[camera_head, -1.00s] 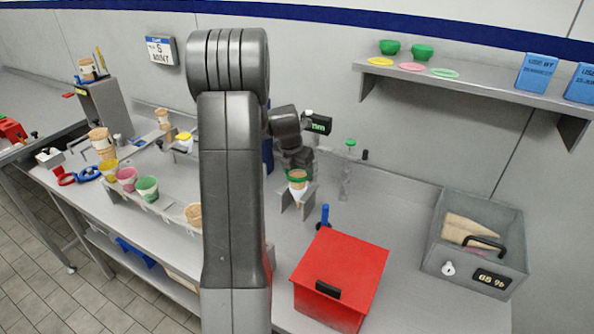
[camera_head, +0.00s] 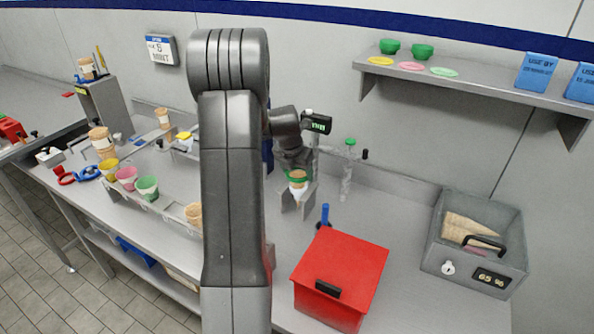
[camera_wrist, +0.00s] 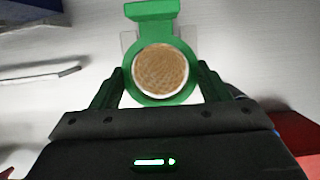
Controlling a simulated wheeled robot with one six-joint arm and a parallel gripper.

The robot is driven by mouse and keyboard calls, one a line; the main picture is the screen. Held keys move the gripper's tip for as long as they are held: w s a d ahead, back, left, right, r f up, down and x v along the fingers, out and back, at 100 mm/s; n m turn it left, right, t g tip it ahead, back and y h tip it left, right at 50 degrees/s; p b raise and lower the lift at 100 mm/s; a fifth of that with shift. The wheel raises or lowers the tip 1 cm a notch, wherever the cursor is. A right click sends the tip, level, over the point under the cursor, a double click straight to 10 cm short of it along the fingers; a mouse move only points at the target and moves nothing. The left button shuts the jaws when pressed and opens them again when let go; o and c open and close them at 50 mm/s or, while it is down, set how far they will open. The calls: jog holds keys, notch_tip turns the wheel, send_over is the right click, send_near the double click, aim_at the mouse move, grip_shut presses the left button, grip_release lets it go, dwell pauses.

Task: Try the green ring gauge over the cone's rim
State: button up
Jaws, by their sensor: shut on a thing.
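The cone (camera_head: 298,174) stands upright in a small grey holder (camera_head: 288,203) on the counter, a white sleeve around it. The green ring gauge (camera_head: 298,185) shows around its upper part in the head view. In the wrist view, the ring (camera_wrist: 151,33) encircles the cone's round brown top (camera_wrist: 160,70), with its flat tab pointing up the picture. My gripper (camera_wrist: 162,78) is shut on the ring, one finger at each side. Whether the ring touches the cone all around cannot be told. My arm hides part of the counter.
A red box (camera_head: 340,270) and a blue-handled tool (camera_head: 325,215) stand close to the holder's right. A grey bin (camera_head: 480,225) is farther right. Coloured cups (camera_head: 147,188) stand in a rack at left. A shelf (camera_head: 470,82) hangs above at right.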

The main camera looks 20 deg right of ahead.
jog(key=shift+f+b, duration=0.7)
jog(key=shift+f, duration=0.55)
dwell(0.4)
jog(key=o, duration=1.1)
jog(key=shift+r, duration=0.1)
jog(key=b+v, duration=0.1)
jog(key=v, duration=1.2)
jog(key=shift+s+a+r+b, duration=0.1)
jog(key=shift+r+b, duration=0.2)
jog(key=shift+b, duration=0.05)
